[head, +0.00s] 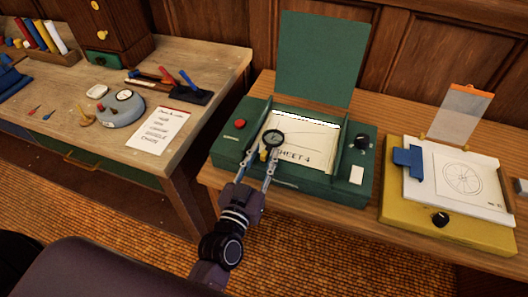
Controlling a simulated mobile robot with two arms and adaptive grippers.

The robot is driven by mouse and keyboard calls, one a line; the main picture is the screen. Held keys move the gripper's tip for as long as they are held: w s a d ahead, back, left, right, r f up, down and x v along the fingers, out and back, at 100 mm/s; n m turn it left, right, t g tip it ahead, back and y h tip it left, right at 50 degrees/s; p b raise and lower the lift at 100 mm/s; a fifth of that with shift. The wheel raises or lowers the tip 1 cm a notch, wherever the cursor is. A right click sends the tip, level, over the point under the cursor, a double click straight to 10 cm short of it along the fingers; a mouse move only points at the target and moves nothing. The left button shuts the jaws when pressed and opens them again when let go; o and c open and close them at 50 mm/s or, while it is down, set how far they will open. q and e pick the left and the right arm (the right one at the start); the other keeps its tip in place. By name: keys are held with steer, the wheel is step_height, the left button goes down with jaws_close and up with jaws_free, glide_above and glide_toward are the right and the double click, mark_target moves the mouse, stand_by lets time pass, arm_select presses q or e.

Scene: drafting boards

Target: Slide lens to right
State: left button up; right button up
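The lens (273,137) is a small round disc with a black rim. It sits over the upper left part of the sheet (308,137) marked "SHEET 4" in the green drafting device (325,187). A small yellow piece (264,154) shows just below the lens. My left gripper (262,154) reaches in from below, with its fingertips at the lens and the yellow piece. Whether the fingers are closed on it or only beside it, I cannot tell. My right gripper is not in view.
The green device has a raised lid (323,58), a red button (239,123), a black knob (362,142) and a white switch (356,175). A yellow board (440,225) with a wheel drawing stands to the right. A cluttered wooden table (195,75) stands left, beyond a gap.

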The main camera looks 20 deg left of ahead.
arm_select(q)
steer(key=shift+w, duration=0.35)
steer(key=shift+c, duration=0.6)
jaws_close()
